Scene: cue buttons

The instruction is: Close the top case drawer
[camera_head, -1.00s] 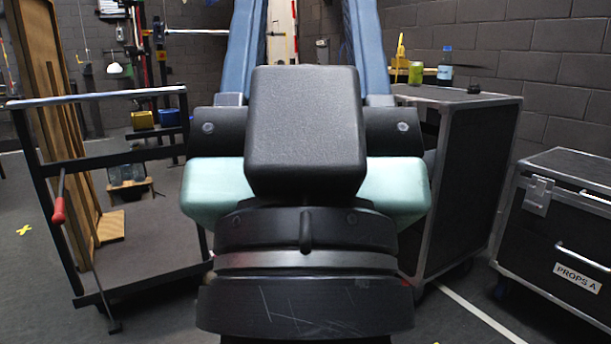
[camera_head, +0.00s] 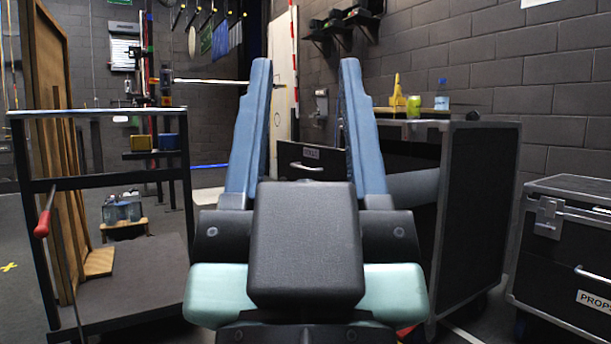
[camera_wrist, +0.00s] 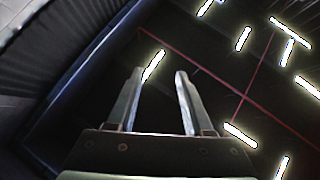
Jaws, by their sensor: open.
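The top case drawer (camera_head: 330,157) shows in the head view as a black front with a silver handle (camera_head: 306,167) and a small label, standing out left of the black case (camera_head: 478,200). My gripper (camera_head: 305,66) has its two blue fingers spread on either side of the drawer front in the picture, with nothing between them. The right finger and my wrist hide part of the drawer. I cannot tell whether the gripper touches it. In the wrist view my open fingers (camera_wrist: 156,72) are over a dark surface with bright strips and thin red lines.
A green can (camera_head: 413,106) and a blue-capped bottle (camera_head: 441,96) stand on the case top. A rail cart (camera_head: 100,112) with wooden panels is at left. A lower black case (camera_head: 570,255) marked PROPS is at right. Grey floor shows at far left.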

